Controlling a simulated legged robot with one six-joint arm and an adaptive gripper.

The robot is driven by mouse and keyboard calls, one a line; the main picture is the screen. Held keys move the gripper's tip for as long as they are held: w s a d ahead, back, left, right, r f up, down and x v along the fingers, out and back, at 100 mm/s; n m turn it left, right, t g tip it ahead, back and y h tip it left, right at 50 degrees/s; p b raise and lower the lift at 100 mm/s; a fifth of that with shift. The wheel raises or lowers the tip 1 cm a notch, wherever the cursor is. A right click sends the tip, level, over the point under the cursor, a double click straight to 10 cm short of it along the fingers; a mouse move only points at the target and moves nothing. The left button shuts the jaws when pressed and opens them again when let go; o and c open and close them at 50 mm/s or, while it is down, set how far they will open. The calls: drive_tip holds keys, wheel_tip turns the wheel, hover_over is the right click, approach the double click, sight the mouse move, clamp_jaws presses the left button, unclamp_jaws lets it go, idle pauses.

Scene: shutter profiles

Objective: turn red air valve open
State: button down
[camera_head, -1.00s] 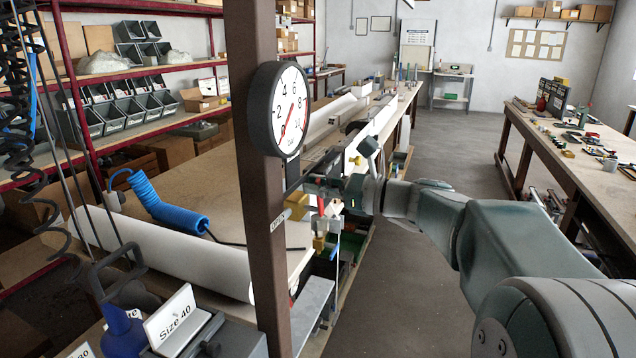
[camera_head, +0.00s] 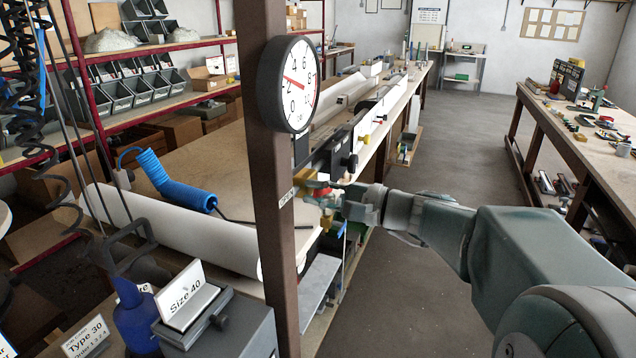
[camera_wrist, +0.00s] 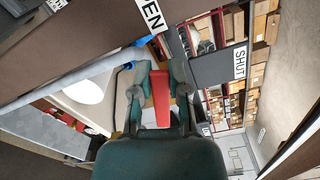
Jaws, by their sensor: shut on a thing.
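The red valve handle (camera_wrist: 161,100) stands between the two fingers of my gripper (camera_wrist: 160,88) in the wrist view, and the fingers are shut on it. A partly cut-off label ending in "EN" (camera_wrist: 152,14) is at the upper left there, and a "SHUT" label (camera_wrist: 239,62) is at the right. In the head view my gripper (camera_head: 328,198) is at the valve beside the brown post; a little of the red handle (camera_head: 318,189) shows and the valve body is mostly hidden. The round pressure gauge (camera_head: 290,84) on the post has its needle between 2 and 4.
The brown post (camera_head: 268,200) stands close to my gripper. A long workbench with a white roll (camera_head: 180,235) and a blue coiled hose (camera_head: 175,190) is at the left. The floor (camera_head: 440,160) to the right is clear.

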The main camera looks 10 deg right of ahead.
drive_tip(key=shift+s+a+f+n, duration=0.1)
drive_tip(key=shift+f+n, duration=0.55)
drive_tip(key=shift+n, duration=0.35)
drive_tip(key=shift+s+a+f+n, duration=0.1)
drive_tip(key=shift+f+n, duration=0.55)
drive_tip(key=shift+n, duration=0.35)
drive_tip(key=shift+f, duration=0.1)
drive_tip(key=c, duration=0.6)
unclamp_jaws()
drive_tip(key=v, duration=1.2)
